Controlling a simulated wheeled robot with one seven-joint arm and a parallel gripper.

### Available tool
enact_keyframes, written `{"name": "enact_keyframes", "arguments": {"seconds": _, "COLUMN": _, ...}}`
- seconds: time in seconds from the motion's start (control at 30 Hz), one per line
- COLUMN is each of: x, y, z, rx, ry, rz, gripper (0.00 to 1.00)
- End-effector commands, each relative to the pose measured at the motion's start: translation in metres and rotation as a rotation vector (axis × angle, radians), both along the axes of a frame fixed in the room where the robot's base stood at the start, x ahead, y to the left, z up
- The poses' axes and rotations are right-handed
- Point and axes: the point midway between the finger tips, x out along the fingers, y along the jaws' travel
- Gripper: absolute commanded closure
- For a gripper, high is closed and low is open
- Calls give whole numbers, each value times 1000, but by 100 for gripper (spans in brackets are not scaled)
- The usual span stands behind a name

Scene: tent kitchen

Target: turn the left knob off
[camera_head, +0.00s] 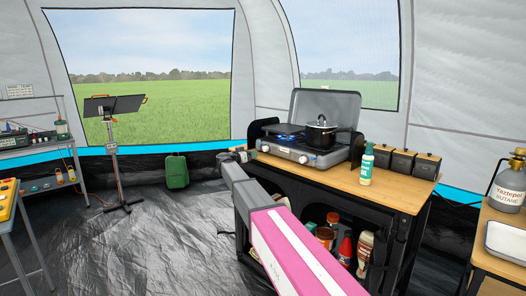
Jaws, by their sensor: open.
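A grey two-burner camping stove (284,149) with its lid raised stands on the wooden counter. Its left knob (266,148) is on the front panel, small in this view, and its exact angle cannot be read. A second knob (303,158) sits further right on the panel. A blue flame (287,129) shows at the left burner. My gripper (246,154) is open, at the end of my pink and grey arm, just left of the stove's front left corner. It appears apart from the left knob, and its fingers are small here.
A dark pot (320,133) sits on the right burner. A green-labelled bottle (366,165) and several dark boxes (403,162) stand right of the stove. Jars and bottles fill the shelf below the counter. The floor (165,240) at left is largely clear.

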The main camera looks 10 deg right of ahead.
Motion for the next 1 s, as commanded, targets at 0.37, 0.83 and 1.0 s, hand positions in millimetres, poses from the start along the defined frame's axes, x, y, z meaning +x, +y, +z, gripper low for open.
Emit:
{"name": "enact_keyframes", "arguments": {"seconds": 0.37, "x": 34, "y": -40, "z": 0, "rx": -2, "ry": -1, "rz": -1, "gripper": 39}}
{"name": "enact_keyframes", "arguments": {"seconds": 0.83, "x": 66, "y": -81, "z": 1, "rx": -2, "ry": -2, "rz": 3, "gripper": 39}}
{"name": "enact_keyframes", "arguments": {"seconds": 1.0, "x": 66, "y": -81, "z": 1, "rx": -2, "ry": -2, "rz": 3, "gripper": 39}}
